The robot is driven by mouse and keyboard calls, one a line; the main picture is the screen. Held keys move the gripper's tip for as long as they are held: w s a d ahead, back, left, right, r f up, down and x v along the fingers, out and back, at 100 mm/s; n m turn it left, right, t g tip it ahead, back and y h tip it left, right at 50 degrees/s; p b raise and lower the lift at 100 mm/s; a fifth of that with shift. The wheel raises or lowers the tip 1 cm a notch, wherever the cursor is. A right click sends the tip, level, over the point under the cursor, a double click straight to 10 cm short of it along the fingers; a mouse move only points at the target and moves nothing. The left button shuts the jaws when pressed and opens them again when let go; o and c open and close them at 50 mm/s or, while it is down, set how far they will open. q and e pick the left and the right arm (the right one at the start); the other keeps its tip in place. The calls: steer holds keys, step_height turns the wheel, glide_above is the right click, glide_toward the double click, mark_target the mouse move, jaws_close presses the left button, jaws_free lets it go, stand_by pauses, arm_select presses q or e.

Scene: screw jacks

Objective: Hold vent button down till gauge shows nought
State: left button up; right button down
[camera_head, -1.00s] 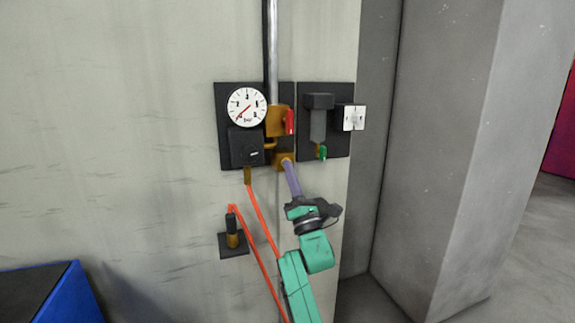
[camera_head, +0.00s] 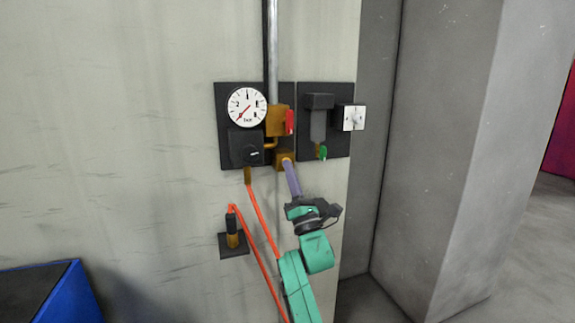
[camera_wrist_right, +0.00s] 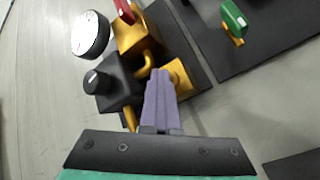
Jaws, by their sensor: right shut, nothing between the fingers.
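The round white gauge (camera_head: 247,107) is on a dark panel on the wall. Its red needle points to the lower left, at the low end of the scale; the exact reading is too small to tell. It also shows in the right wrist view (camera_wrist_right: 90,34), at a slant. My right gripper (camera_head: 287,162) is shut and empty, its purple fingers pointing up at the lower brass block (camera_head: 278,158). In the right wrist view the fingertips (camera_wrist_right: 158,72) overlap the brass block (camera_wrist_right: 180,76). The vent button is not seen apart; the fingertips may hide it. My left gripper is not in view.
A black knob (camera_head: 252,152) sits below the gauge, and a red lever (camera_head: 290,121) is above my fingers. A second panel at right carries a green lever (camera_head: 322,152) and a white switch (camera_head: 352,117). An orange hose (camera_head: 262,225) hangs beside my arm.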

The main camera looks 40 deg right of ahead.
steer(key=shift+f, duration=0.1)
steer(key=shift+s+a, duration=0.25)
steer(key=shift+s, duration=0.55)
steer(key=shift+s, duration=0.1)
steer(key=s, duration=0.1)
steer(key=s+a, duration=0.1)
steer(key=s, duration=0.2)
steer(key=shift+s+a, duration=0.25)
steer(key=shift+a, duration=0.1)
